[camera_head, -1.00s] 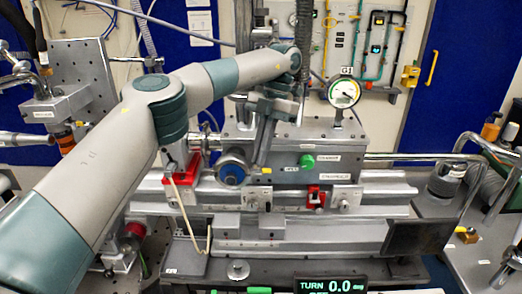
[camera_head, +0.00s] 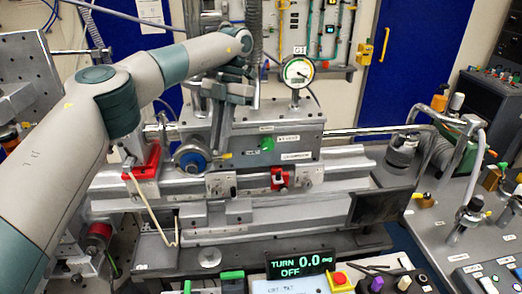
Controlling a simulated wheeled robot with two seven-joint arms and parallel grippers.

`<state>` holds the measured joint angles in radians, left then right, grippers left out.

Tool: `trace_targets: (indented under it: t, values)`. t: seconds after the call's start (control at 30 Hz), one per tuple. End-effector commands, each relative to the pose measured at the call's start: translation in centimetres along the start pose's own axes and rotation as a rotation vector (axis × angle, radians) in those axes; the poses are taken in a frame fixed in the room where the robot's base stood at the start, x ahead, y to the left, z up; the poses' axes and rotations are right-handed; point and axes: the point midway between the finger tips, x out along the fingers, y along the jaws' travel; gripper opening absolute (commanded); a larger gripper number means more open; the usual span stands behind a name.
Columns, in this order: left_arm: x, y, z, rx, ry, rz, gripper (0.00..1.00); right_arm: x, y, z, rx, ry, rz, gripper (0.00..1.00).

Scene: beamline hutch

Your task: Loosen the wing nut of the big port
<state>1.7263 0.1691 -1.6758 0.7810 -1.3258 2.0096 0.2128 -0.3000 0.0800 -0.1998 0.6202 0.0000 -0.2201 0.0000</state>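A round metal port with a blue centre (camera_head: 193,160) sits on the front left of the grey chamber box (camera_head: 298,143). It appears to be the big port; its wing nut is too small to make out. My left arm comes in from the left, and its gripper (camera_head: 218,135) points down in front of the box, just above and right of the blue port. Its fingers overlap the box in the picture, so I cannot tell whether they touch it or how far apart they are. My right gripper is not in view.
A dial gauge (camera_head: 298,72) stands on the box, with a green knob (camera_head: 267,144) below. Red clamps (camera_head: 280,178) sit on the rail. A display (camera_head: 300,263) reads TURN 0.0 deg, OFF. Pipes and fittings crowd the right bench (camera_head: 440,222).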

Motion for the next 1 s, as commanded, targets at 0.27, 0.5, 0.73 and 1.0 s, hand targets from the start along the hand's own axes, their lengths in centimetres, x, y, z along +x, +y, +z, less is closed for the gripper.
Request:
trace_targets:
  t: [0.27,0.5,0.73,1.0]
  values:
    - [0.0,0.0,0.0,0.025,-0.001,0.012,0.11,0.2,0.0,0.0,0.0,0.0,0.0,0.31]
    - [0.1,-0.2,0.0,0.158,-0.001,0.068,0.11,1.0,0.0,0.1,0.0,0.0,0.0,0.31]
    - [0.4,-0.5,0.0,0.387,-0.001,0.163,0.11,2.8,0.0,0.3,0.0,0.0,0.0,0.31]
    - [0.4,-0.8,-0.2,0.691,-0.001,0.29,0.11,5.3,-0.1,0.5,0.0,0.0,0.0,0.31]
